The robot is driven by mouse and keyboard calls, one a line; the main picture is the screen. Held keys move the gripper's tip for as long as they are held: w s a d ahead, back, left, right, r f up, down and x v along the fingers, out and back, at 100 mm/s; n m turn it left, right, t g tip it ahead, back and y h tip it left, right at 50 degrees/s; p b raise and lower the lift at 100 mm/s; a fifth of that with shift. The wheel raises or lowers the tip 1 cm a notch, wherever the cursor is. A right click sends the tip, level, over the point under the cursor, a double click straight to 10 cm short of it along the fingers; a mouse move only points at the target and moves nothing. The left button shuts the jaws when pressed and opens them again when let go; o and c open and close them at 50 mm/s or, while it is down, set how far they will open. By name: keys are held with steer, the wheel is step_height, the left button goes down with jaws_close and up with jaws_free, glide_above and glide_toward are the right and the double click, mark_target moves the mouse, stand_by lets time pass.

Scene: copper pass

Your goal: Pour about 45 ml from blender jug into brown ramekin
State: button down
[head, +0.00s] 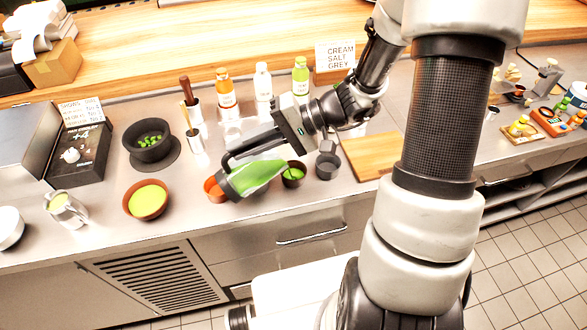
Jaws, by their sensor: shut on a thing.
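My gripper (284,137) is shut on the dark handle of the blender jug (254,178). The jug is held tipped far over above the counter's front part, green contents showing through its clear side. Its dark end (226,189) points to the lower left; its narrow green end points right, close to a small dark brown ramekin (293,182). Green contents show in that ramekin. I cannot tell whether a stream falls or whether jug and ramekin touch. The jug partly hides a small orange dish (211,188).
A wider brown bowl (135,212) of yellow-green contents and a steel pitcher (68,209) stand left. A black bowl (150,154) is behind them. Several bottles (226,93) stand at the back. A grey cup (328,163) and wooden board (372,158) are right.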

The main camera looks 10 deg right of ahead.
mark_target(230, 175)
steer(key=shift+d, duration=0.1)
stand_by(0.6)
steer(key=a+h, duration=0.2)
steer(key=s+a+n+h+b, duration=0.1)
steer(key=a+h, duration=0.1)
steer(key=shift+s+a+r+t+h, duration=0.2)
steer(key=shift+t+h, duration=0.1)
steer(key=shift+t, duration=0.1)
steer(key=shift+a+r+n+h+p, duration=0.2)
steer(key=shift+a+n+h+p, duration=0.1)
steer(key=shift+h+p, duration=0.3)
steer(key=shift+s, duration=0.1)
steer(key=shift+a, duration=0.1)
stand_by(0.9)
